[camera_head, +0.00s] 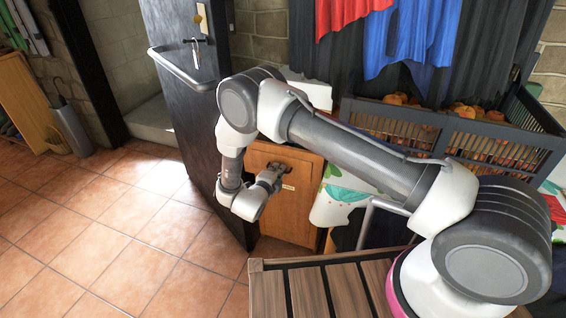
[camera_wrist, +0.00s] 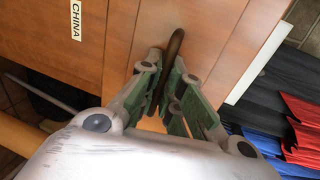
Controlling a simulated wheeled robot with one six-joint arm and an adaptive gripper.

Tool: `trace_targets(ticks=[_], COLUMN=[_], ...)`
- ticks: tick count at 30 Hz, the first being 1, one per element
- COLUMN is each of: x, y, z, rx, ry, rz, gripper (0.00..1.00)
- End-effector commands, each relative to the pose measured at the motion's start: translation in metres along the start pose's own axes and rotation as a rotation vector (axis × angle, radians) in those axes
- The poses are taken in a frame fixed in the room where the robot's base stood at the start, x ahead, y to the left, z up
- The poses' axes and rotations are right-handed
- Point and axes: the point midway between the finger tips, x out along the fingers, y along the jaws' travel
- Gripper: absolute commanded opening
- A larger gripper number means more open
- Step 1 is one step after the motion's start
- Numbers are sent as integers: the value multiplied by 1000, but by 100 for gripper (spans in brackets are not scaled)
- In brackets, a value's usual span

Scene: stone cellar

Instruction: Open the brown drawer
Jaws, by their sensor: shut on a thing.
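The brown drawer (camera_head: 303,172) is the orange-brown wooden front of a low cabinet, beside the dark door. In the wrist view its wooden face (camera_wrist: 220,40) fills the upper part, with a dark brown curved handle (camera_wrist: 175,45) standing out from it. My gripper (camera_head: 277,171) is at the handle, near the top of the front. In the wrist view its green-padded fingers (camera_wrist: 170,82) are on both sides of the handle and shut on it. I cannot tell whether the drawer is out from the cabinet. My arm hides part of its surroundings.
A dark door (camera_head: 190,75) with a rail stands left of the cabinet. A slatted wooden top (camera_head: 310,290) is in front. A dark crate (camera_head: 400,128) with orange produce is behind, at right. Tiled floor (camera_head: 110,225) is clear at left.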

Motion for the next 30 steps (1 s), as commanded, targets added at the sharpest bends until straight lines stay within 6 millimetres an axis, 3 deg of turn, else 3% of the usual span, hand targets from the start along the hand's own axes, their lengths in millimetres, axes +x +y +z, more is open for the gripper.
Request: trace_targets(ticks=[6,15,22,30], x=[-58,-118,-142,-149], y=[13,26,31,32], z=[1,1,1,0], rx=[-3,-2,-1,0], ry=[-6,-4,-3,0], rz=[1,1,1,1], gripper=[0,0,0,0])
